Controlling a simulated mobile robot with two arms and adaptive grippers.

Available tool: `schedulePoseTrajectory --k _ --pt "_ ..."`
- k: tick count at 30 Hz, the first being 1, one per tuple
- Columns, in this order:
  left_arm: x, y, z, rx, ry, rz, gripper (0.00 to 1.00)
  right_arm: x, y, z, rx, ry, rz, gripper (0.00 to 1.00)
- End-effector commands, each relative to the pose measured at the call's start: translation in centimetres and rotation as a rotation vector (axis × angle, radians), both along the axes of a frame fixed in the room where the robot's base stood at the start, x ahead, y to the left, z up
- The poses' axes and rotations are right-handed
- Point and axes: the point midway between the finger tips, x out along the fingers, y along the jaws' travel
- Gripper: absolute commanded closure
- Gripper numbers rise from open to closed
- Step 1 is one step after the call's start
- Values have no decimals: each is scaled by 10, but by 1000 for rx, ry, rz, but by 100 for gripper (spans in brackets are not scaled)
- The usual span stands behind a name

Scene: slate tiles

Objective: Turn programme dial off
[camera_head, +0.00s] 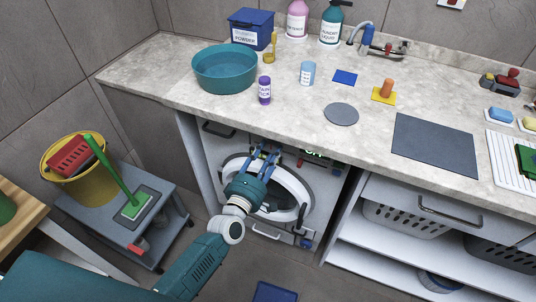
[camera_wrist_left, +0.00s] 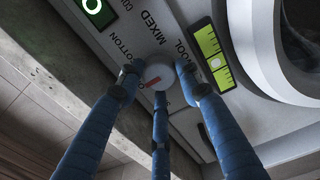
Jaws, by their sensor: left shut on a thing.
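The washing machine (camera_head: 218,150) stands under the counter, with its round door (camera_head: 292,207) below my left gripper (camera_head: 265,152). In the left wrist view the programme dial (camera_wrist_left: 158,74) is a pale round knob with a red pointer mark. The words COTTON, MIXED and WOOL are printed around it. My left gripper (camera_wrist_left: 157,82) has its three blue fingers closed around the dial. A dark display (camera_wrist_left: 95,10) with a lit green character is beside the labels. In the head view the fingers hide the dial. My right gripper is not in view.
The counter edge overhangs the machine front just above my left gripper. A grey trolley (camera_head: 165,205) stands left. A yellow-green level-like strip (camera_wrist_left: 213,55) is beside the dial.

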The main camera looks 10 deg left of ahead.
Motion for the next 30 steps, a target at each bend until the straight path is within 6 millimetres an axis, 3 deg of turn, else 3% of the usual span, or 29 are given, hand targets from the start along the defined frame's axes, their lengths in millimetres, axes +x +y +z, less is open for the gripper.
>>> schedulePoseTrajectory --k 1,19,20,22,23,30 --pt "-3 -7 -6 -12 15 -14 91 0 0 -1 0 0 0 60" --pt "-2 -8 -3 -53 20 -14 91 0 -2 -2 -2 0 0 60" --pt "-2 -8 -3 -53 20 -14 63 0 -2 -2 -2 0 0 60" --pt "-2 -8 -3 -52 20 -14 49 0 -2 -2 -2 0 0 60" --pt "-2 -8 -3 -52 20 -14 45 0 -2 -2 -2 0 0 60" --pt "-1 -4 -1 -50 15 -8 45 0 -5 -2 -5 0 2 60"
